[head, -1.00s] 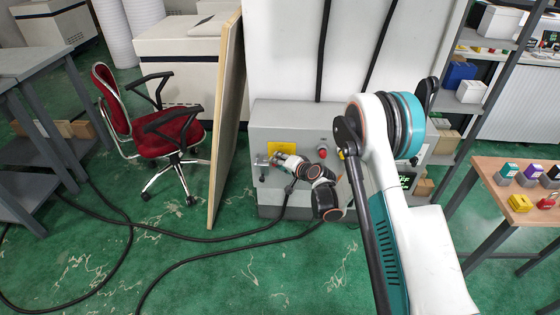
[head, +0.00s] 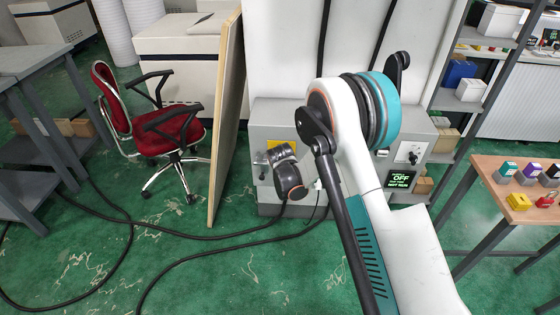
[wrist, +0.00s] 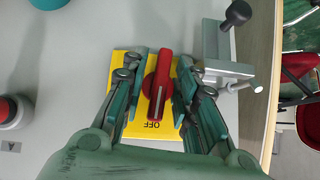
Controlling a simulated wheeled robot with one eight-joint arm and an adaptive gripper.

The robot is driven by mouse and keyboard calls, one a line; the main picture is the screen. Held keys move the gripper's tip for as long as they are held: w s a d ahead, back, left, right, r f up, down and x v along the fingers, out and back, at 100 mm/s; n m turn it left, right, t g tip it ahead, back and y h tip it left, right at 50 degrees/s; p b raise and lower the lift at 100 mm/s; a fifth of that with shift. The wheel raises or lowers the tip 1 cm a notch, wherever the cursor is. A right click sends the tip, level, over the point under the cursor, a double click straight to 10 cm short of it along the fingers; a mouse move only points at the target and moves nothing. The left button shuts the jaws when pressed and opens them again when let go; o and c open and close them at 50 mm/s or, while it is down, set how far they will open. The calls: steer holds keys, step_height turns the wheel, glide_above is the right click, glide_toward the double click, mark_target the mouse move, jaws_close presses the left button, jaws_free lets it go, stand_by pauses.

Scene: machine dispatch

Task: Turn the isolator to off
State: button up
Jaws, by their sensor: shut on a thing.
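The isolator has a red handle (wrist: 158,98) on a yellow plate (wrist: 132,126), seen in the wrist view. The word OFF is printed on the plate at the handle's lower end, and the handle lies nearly lengthwise toward it. My gripper (wrist: 160,68) is shut on the handle, with one finger on each side. In the head view, only a strip of the yellow plate (head: 276,144) shows above my dark wrist, which hides the handle. A small screen (head: 400,180) on the grey cabinet (head: 268,112) reads OFF, with a smaller line below.
A grey hasp-like bracket with a black knob (wrist: 236,14) sits close right of the plate in the wrist view. A red button (wrist: 10,110) is at left. A wooden panel (head: 226,120) and red chair (head: 170,135) stand left of the cabinet. Cables cross the floor.

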steer(key=shift+s+h, duration=0.1)
steer(key=shift+h, duration=0.3)
stand_by(0.3)
steer(key=o, duration=0.7)
steer(key=shift+f, duration=0.1)
steer(key=v, duration=1.2)
